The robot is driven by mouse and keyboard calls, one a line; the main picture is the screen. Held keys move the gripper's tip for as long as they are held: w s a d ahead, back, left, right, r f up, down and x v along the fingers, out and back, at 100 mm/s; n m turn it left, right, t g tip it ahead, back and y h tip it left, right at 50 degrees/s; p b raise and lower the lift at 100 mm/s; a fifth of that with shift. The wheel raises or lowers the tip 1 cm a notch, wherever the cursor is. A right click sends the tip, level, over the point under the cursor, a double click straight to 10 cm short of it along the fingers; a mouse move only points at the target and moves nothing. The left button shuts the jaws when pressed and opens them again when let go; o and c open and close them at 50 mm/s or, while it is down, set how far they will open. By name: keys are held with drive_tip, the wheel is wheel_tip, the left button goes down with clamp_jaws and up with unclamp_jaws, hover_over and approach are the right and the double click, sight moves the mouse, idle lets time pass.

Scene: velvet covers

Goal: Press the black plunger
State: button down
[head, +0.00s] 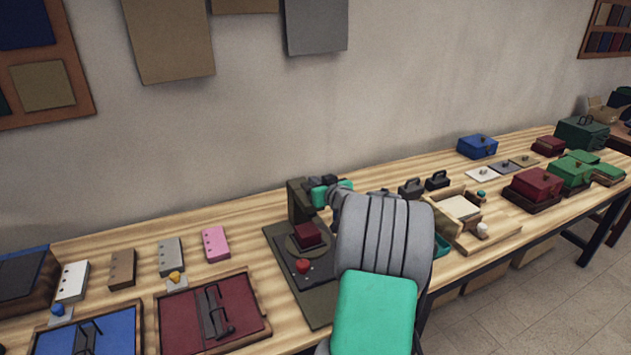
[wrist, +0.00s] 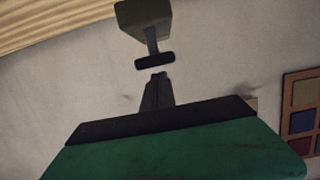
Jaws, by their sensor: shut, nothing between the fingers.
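The black plunger (wrist: 155,61) is a dark crossbar on a short grey stem. The stem comes out of an olive block (wrist: 143,17) at the top of the wrist view. My gripper (wrist: 158,76) is shut and empty; its fingertips point at the crossbar, with a small gap showing between them in that picture. In the head view, the olive press (head: 298,203) stands on a dark base plate (head: 322,312) with a maroon block (head: 307,235) on a round plate. My teal hand and grey arm cover the press top's right side; plunger details there are unclear.
A red knob (head: 302,265) sits at the front of the press base. A maroon tray (head: 180,330) lies to the left and a wooden tray (head: 495,236) to the right. The wall (head: 240,110) rises behind the table.

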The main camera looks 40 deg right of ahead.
drive_tip(key=shift+f, duration=0.25)
wheel_tip(320, 180, down, 4)
drive_tip(key=b, duration=0.4)
drive_tip(key=shift+s+a, duration=0.1)
drive_tip(key=shift+f, duration=0.1)
drive_tip(key=s+a+r+b, duration=0.1)
drive_tip(key=s+a+r, duration=0.1)
drive_tip(key=s+r, duration=0.5)
drive_tip(key=shift+b+v, duration=0.35)
drive_tip(key=shift+v, duration=0.8)
